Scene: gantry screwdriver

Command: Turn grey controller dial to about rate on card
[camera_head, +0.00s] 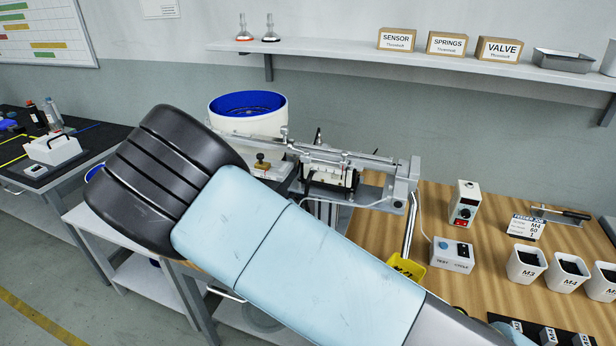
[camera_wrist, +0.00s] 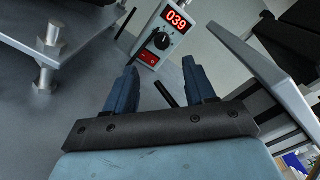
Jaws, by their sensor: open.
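In the wrist view a pale grey controller (camera_wrist: 151,57) shows a red display (camera_wrist: 177,20) reading 039. Below the display are its black dial (camera_wrist: 162,40) and a red switch (camera_wrist: 149,58). My gripper (camera_wrist: 160,67) is open and empty, its two blue fingers pointing toward the controller. The dial appears between the fingertips in the picture, beyond them and apparently untouched. In the head view my arm hides the gripper. A small controller box (camera_head: 465,204) with a dial and red switch stands on the wooden bench there. The feeder job card (camera_head: 524,228) reads M4, 60 and 1.
A box with push buttons (camera_head: 452,254) stands in front of the controller. Several white bins (camera_head: 526,265) line the right. A screw feeder with a blue-lined bowl (camera_head: 248,112) and rail stands behind my arm. Metal posts (camera_wrist: 49,50) stand at left in the wrist view.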

